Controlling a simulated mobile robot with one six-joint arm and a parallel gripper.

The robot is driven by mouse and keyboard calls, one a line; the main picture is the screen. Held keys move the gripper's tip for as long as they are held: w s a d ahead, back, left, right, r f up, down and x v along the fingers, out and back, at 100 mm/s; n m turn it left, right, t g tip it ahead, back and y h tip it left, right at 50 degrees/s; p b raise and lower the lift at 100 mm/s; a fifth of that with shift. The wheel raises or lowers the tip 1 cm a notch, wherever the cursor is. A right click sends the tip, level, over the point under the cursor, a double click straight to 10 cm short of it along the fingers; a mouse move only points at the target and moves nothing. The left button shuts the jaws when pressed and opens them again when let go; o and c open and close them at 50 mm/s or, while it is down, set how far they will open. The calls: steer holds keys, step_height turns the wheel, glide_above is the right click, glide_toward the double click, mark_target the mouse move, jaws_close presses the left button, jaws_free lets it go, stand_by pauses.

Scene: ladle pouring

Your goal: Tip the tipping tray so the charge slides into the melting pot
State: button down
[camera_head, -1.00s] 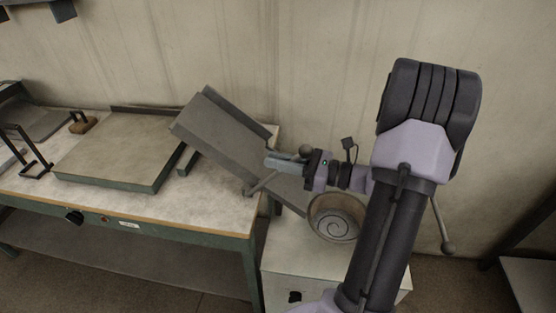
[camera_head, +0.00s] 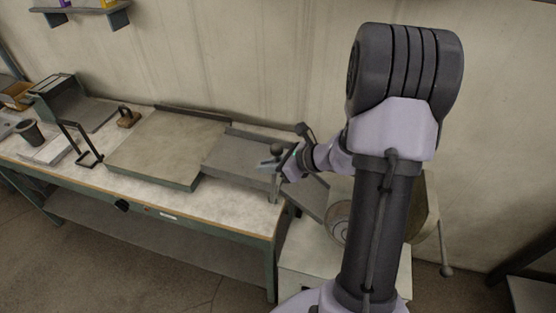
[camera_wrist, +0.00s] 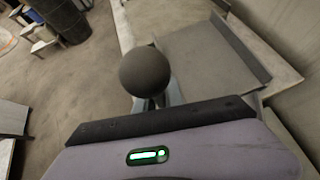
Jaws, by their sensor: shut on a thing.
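The tipping tray (camera_head: 236,152) is a grey, low-walled tray at the right end of the bench in the head view, lying nearly flat. It also shows in the wrist view (camera_wrist: 205,58), where its visible floor looks bare. My gripper (camera_head: 270,163) is at the tray's front right side, shut on the tray's handle. The handle's dark ball knob (camera_wrist: 146,72) stands at the jaws in the wrist view. A grey chute (camera_head: 308,196) slopes from the tray's right end toward the melting pot (camera_head: 338,221). My arm hides much of the pot. I cannot make out the charge.
A flat-topped plate (camera_head: 165,145) lies left of the tray on the bench (camera_head: 225,208). A black stand (camera_head: 80,145) and a dark cup (camera_head: 28,131) are further left. A tan body with a ball-ended rod (camera_head: 446,270) is partly hidden behind my arm.

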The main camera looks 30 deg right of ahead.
steer(key=shift+w+a+g+h+p, duration=0.3)
steer(key=shift+w+a+g+p, duration=0.1)
steer(key=shift+w+a+p, duration=0.05)
stand_by(0.3)
steer(key=c, duration=1.5)
jaws_free()
steer(key=shift+w+a+f, duration=0.1)
steer(key=shift+w, duration=0.05)
steer(key=shift+o, duration=0.2)
steer(key=p+v, duration=0.4)
steer(key=v, duration=1.3)
steer(key=shift+s, duration=0.2)
